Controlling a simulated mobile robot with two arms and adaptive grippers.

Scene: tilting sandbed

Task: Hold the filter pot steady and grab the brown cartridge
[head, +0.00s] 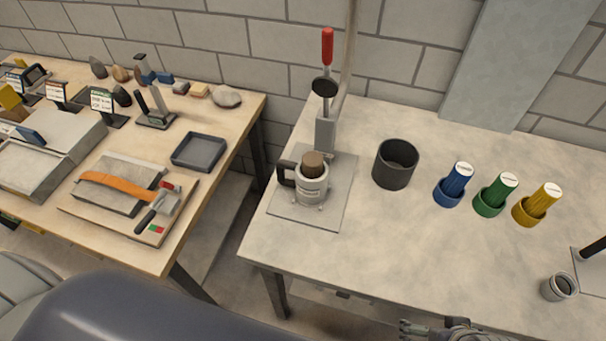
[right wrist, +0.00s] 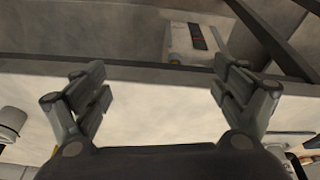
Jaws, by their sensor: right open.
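The filter pot (head: 312,191) is a pale grey metal pot with a dark side handle, standing upright on a square metal plate (head: 340,212). The brown cartridge (head: 313,164) sits in its top and sticks up above the rim. A press stand with a red-handled lever (head: 327,48) rises behind the pot. My right gripper (head: 432,327) shows at the bottom edge of the head view, well short of the pot. In the right wrist view the right gripper (right wrist: 160,92) has its fingers wide apart with nothing between them. My left gripper is out of view.
A dark open cup (head: 395,165) stands right of the pot. Blue (head: 454,185), green (head: 495,195) and yellow (head: 537,205) cartridges stand in matching holders farther right. A small grey cup (head: 559,287) is near the right edge. The table's front middle is clear. Another cluttered table (head: 230,120) stands left, across a gap.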

